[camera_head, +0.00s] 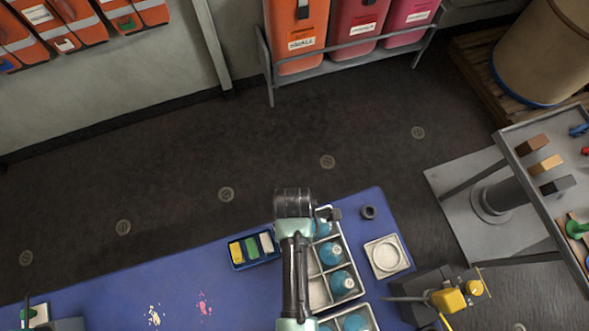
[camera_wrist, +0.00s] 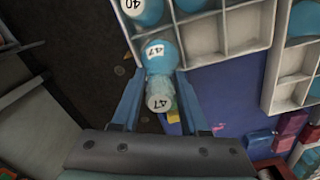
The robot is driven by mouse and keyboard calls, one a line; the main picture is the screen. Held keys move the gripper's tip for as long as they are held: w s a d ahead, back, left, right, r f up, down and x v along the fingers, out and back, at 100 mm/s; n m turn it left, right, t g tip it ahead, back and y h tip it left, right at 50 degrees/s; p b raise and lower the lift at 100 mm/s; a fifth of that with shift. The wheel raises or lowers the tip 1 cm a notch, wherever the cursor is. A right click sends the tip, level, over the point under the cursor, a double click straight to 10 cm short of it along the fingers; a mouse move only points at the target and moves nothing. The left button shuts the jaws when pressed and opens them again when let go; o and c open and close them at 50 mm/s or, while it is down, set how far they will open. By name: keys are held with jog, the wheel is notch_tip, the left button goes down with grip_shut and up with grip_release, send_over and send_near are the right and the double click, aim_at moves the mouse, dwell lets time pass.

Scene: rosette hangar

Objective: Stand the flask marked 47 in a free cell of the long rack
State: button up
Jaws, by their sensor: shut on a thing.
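The flask marked 47 (camera_wrist: 162,54) is blue with a pale stopper, and my gripper (camera_wrist: 158,84) is shut on its neck. It is at the corner of the pale long rack (camera_wrist: 224,56), beside the flask marked 40 (camera_wrist: 141,10). I cannot tell whether its base is inside the end cell or above it. Bare cells show beside it along the near row. In the head view, the long rack (camera_head: 347,240) holds blue flasks on its right side, and bare cells show on its left. My gripper (camera_head: 328,213) is at its far end, where my arm hides part of it.
A second pale rack (camera_wrist: 283,72) with blue flasks stands close by. On the blue mat (camera_head: 130,280), a small tray of coloured blocks (camera_head: 254,251) lies left of the rack. A square pale holder (camera_head: 386,258) and dark ring (camera_head: 369,212) lie right. A yellow-topped device (camera_head: 447,300) stands nearer.

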jog(key=shift+w+f, duration=0.1)
jog(key=shift+f, duration=2.05)
jog(key=shift+f, duration=0.15)
jog(key=o, duration=1.1)
jog(key=shift+c, duration=0.2)
